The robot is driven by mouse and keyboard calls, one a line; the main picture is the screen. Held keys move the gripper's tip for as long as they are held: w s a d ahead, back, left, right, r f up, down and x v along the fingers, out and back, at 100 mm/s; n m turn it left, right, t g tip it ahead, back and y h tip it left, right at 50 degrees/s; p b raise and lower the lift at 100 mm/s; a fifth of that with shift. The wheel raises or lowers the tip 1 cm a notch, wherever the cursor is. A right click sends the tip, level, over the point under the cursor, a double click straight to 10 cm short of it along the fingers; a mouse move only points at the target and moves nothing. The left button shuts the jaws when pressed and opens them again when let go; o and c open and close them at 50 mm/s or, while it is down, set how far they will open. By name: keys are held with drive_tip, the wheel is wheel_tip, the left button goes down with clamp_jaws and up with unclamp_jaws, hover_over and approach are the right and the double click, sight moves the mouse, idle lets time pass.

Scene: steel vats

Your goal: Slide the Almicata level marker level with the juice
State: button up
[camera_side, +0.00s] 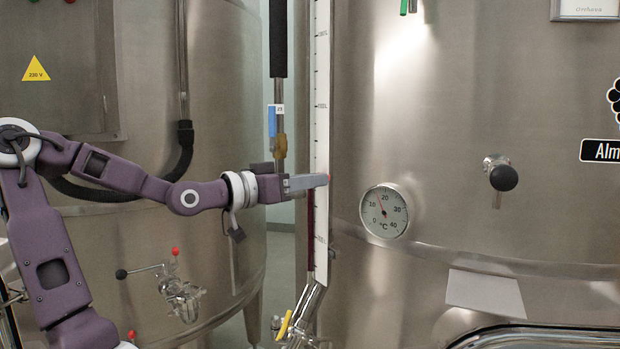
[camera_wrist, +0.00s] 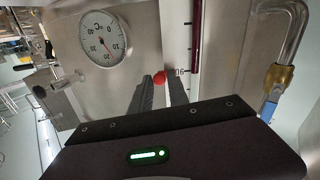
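The level marker shows as a small red knob (camera_wrist: 160,77) in the wrist view and as a red spot (camera_side: 329,178) at my fingertips in the side view. My gripper (camera_side: 322,181) reaches level from the left to the white scale strip (camera_side: 321,110). Its two fingers (camera_wrist: 163,83) stand close together on either side of the knob and look shut on it. The dark red juice column (camera_side: 311,222) runs down the tube beside the strip. In the wrist view the juice (camera_wrist: 196,35) appears upside down, and its end lies close to the knob's height. My gripper partly hides the juice top in the side view.
A dial thermometer (camera_side: 384,212) sits on the vat right of the strip. A black-knobbed valve (camera_side: 502,176) stands farther right. A pipe with a blue-handled valve (camera_side: 273,122) hangs behind my gripper. A steel fitting (camera_side: 303,308) is below the strip.

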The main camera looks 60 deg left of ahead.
drive_tip(key=shift+o, duration=1.4)
drive_tip(key=s, duration=0.7)
drive_tip(key=shift+d, duration=0.25)
drive_tip(key=s+d+f+m+g+h, duration=0.1)
drive_tip(key=s+d+f+m+g, duration=0.1)
drive_tip(key=s+d+f+g, duration=1)
drive_tip(key=s+d+f, duration=0.3)
drive_tip(key=s+d, duration=0.1)
drive_tip(key=d, duration=0.1)
drive_tip(key=shift+d+f, duration=0.2)
drive_tip(key=shift+f, duration=0.2)
